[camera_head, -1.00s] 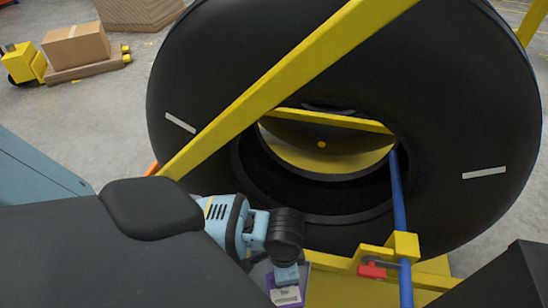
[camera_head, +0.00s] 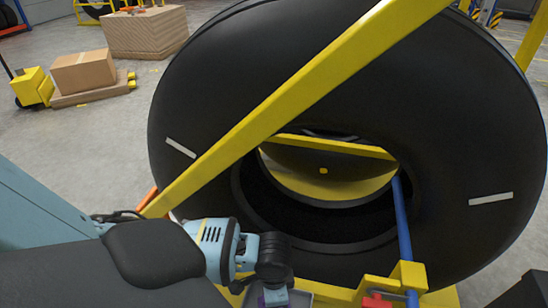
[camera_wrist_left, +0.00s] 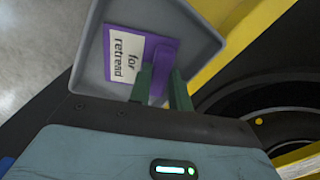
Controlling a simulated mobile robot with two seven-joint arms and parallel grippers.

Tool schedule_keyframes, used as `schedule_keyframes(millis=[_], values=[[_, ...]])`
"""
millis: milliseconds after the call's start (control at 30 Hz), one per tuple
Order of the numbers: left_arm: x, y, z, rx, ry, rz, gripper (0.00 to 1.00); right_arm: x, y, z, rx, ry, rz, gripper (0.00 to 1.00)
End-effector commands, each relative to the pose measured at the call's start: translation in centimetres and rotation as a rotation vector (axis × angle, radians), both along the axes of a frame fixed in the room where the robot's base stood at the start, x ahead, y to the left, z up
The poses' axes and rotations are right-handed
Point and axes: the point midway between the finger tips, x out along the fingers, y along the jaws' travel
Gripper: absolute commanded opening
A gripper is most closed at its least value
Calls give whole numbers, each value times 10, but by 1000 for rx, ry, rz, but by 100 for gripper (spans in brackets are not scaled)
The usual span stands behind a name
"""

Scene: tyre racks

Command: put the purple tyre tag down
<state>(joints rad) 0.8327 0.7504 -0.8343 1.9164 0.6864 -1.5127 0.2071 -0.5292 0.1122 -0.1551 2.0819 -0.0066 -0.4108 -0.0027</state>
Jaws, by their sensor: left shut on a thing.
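The purple tyre tag (camera_wrist_left: 161,49) has a white label reading "for retread". In the left wrist view it is between the fingers of my left gripper (camera_wrist_left: 164,78), which is shut on it. The tag is over or in a shallow grey tray (camera_wrist_left: 205,32); I cannot tell whether it touches the tray floor. In the head view my left gripper (camera_head: 274,297) is at the bottom edge, and only a sliver of purple shows beside it. My right gripper is not in view.
A large black tyre (camera_head: 215,75) stands upright in a yellow frame (camera_head: 300,85), close beyond my left arm. A blue bar (camera_head: 402,220) and a red clamp (camera_head: 376,301) are at its lower right. A pallet truck with a carton (camera_head: 83,71) stands far left on open floor.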

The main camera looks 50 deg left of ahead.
Motion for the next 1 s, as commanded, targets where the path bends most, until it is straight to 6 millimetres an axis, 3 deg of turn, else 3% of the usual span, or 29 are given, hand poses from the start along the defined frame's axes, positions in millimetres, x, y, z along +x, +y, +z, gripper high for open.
schedule_keyframes(millis=[200, 233, 300, 667, 1000], values=[[0, 0, -2, -1, -1, 1, 0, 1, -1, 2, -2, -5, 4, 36], [0, 0, -2, -1, -1, 1, 21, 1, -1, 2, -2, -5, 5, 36], [0, 0, -2, -1, -1, 0, 28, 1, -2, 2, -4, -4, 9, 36], [0, 0, 2, 0, -1, 0, 28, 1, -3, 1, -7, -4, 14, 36], [2, 0, 63, -2, -6, 0, 28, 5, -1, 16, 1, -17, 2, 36]])
